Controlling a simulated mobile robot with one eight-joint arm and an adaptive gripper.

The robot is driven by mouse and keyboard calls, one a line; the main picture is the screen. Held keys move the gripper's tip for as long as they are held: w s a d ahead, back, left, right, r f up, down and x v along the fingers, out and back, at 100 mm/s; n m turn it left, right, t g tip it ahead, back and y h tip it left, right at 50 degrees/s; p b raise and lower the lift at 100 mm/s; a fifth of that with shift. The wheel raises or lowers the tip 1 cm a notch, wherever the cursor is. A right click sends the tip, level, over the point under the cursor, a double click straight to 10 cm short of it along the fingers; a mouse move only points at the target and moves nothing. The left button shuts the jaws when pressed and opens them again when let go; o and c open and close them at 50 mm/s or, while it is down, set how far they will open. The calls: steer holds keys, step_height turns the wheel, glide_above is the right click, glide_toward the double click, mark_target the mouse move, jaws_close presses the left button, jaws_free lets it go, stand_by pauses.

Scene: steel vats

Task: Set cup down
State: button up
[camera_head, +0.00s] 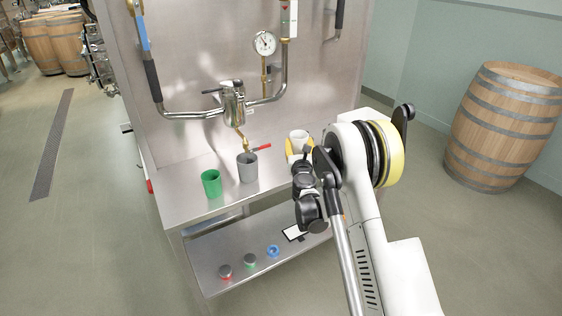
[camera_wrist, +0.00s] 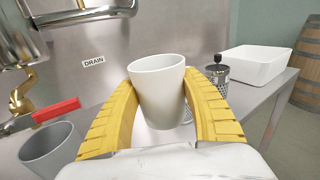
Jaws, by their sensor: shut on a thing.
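A white cup (camera_wrist: 157,92) stands upright between the yellow fingers of my gripper (camera_wrist: 158,100) in the wrist view. The fingers are shut on its sides. In the head view the white cup (camera_head: 299,141) shows at the right part of the steel bench (camera_head: 180,203), with my gripper (camera_head: 299,150) around it and my arm covering much of that area. I cannot tell whether the cup's base touches the bench. A grey cup (camera_head: 247,168) and a green cup (camera_head: 211,184) stand on the bench to the left.
A brass tap with a red handle (camera_head: 262,147) hangs over the grey cup. In the wrist view a metal strainer-like canister (camera_wrist: 216,78) and a white tub (camera_wrist: 257,66) are behind and right of the white cup. Bare bench lies between the grey cup and my gripper.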

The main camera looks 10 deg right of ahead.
steer(key=w+a+f+b, duration=0.1)
steer(key=a, duration=0.1)
steer(key=w+a+f+b, duration=0.1)
steer(key=w+a+f, duration=0.1)
steer(key=a, duration=0.1)
steer(key=w+a+f+b, duration=0.1)
steer(key=a+f, duration=0.1)
steer(key=shift+w+a+f, duration=0.15)
steer(key=shift+a+f, duration=0.05)
steer(key=shift+f+b, duration=1.05)
steer(key=shift+f, duration=0.95)
steer(key=shift+r, duration=0.1)
steer(key=o, duration=1.3)
